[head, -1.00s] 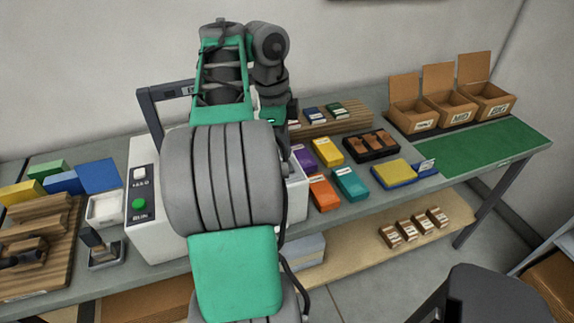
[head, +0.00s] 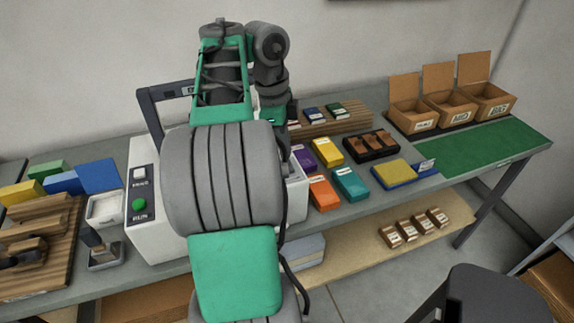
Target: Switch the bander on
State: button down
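The bander is the white machine (head: 150,235) on the bench, with a dark arch (head: 148,113) rising above it. Its dark front panel carries a white rocker or button (head: 139,173) with a small label under it, and a round green button (head: 139,204) with a label that reads RUN. My grey and green arm stands in front of the machine and hides its middle. My gripper is not visible; the arm's far links hide it or it lies out of sight. Whether anything touches the panel cannot be seen, but both buttons show clear of the arm.
Coloured boxes (head: 350,184) and a black tray (head: 370,148) lie right of the machine. Open cartons (head: 418,112) stand at the back right by a green mat (head: 480,147). A wooden fixture (head: 40,250) and a white tub (head: 105,208) are at the left. A dark stool (head: 480,295) stands front right.

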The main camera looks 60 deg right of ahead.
aim_at(286, 162)
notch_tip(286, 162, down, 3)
jog(key=b, duration=0.3)
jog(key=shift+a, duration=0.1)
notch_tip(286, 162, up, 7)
jog(key=p, duration=0.7)
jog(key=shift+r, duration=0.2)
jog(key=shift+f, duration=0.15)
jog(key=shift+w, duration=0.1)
